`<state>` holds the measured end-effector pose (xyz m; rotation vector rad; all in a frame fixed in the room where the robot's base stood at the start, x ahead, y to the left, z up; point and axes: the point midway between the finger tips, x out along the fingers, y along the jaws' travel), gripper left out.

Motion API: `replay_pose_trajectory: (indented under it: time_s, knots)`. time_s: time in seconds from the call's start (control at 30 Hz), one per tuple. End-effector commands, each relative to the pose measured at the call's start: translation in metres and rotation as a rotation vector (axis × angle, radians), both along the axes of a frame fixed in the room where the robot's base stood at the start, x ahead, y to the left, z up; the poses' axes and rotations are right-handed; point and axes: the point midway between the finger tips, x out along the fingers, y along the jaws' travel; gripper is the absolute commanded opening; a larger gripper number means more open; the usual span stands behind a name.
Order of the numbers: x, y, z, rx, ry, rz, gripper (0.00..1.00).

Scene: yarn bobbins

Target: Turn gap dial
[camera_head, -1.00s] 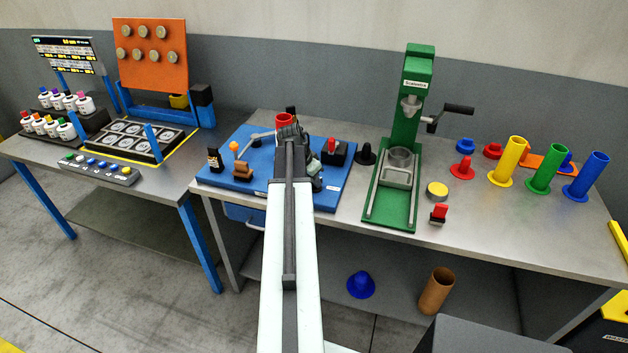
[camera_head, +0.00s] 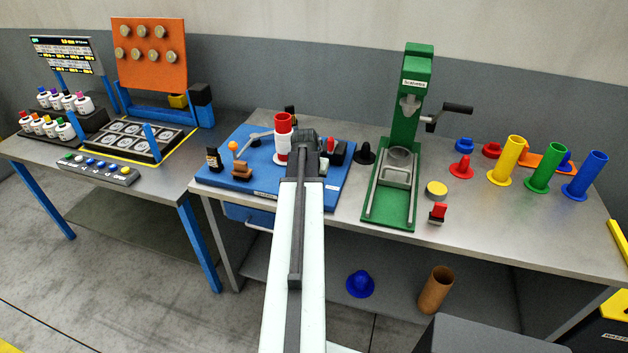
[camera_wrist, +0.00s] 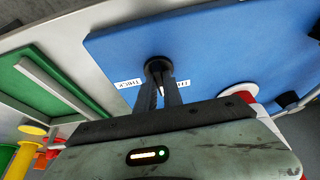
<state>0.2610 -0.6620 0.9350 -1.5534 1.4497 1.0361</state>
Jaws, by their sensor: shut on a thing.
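The gap dial (camera_wrist: 158,65) is a dark round knob on the blue board (camera_wrist: 215,55), between two small white labels in the wrist view. My gripper (camera_wrist: 160,92) is shut on the dial, one dark finger on each side. A thin pale mark shows between the fingers. In the head view my arm hides the dial and the fingertips. There the blue board (camera_head: 262,180) lies on the table, and the wrist end of my arm is over its right part.
A red and white cylinder (camera_head: 283,135) stands on the board just left of my wrist. A black knob-shaped piece (camera_head: 365,153) and a green press (camera_head: 405,140) stand to the right. A brown piece (camera_head: 243,172) and a dark bottle (camera_head: 213,160) are on the left.

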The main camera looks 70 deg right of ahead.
Motion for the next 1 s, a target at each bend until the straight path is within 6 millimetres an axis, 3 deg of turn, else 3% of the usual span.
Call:
replay_pose_trajectory:
  time_s: [0.33, 0.4, 0.43, 0.77, 1.0]
  knots:
    - [0.0, 0.001, 0.0, 0.002, 0.001, 0.003, 0.0]
    - [0.0, 0.001, 0.0, 0.002, 0.001, 0.003, 0.27]
    - [0.0, 0.001, 0.0, 0.002, 0.001, 0.003, 0.33]
    - [0.0, 0.001, 0.001, 0.001, 0.001, 0.003, 0.33]
    - [-0.001, 0.011, 0.031, 0.001, 0.001, 0.003, 0.33]
